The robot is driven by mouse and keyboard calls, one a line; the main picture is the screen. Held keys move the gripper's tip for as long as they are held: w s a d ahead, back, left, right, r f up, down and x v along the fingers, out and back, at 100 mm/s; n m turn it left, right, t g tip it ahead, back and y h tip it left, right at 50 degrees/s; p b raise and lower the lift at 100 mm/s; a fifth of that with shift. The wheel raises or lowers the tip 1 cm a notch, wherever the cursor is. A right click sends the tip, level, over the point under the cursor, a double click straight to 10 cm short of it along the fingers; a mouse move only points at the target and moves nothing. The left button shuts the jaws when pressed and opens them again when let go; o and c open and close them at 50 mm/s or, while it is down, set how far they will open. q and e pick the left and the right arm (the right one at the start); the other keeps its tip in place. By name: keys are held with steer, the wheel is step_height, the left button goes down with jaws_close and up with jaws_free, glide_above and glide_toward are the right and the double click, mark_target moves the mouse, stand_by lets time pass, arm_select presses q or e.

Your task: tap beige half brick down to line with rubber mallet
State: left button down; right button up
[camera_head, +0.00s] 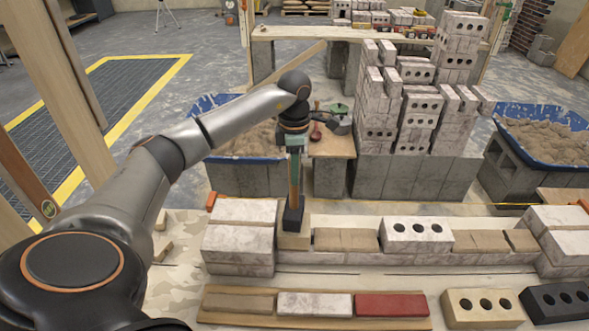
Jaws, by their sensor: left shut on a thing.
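My left gripper (294,146) points down over the low wall and is shut on the handle of the rubber mallet. The mallet (294,218) hangs upright, with a green and wooden handle and a black head at the bottom. The beige half brick (294,241) sits in the wall's top course, right of the white brick stack at the left end. The mallet's head is at the top of this brick and hides part of it; I cannot tell whether they touch. A line shows at the right (530,205); its height against the brick is unclear. My right gripper is not in view.
More beige bricks (346,240) and a white three-hole brick (416,234) continue the course rightward. A board (215,306) with three bricks lies in front. Tall brick stacks (425,120) on grey blocks and blue mortar tubs (540,116) stand behind.

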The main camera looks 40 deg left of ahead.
arm_select(q)
steer(key=shift+f+b, duration=1.2)
steer(key=shift+f, duration=0.25)
step_height(320, 180, up, 5)
steer(key=p, duration=0.4)
steer(key=shift+f, duration=0.1)
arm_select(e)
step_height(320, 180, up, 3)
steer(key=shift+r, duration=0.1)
arm_select(q)
steer(key=b, duration=0.6)
steer(key=shift+f, duration=0.35)
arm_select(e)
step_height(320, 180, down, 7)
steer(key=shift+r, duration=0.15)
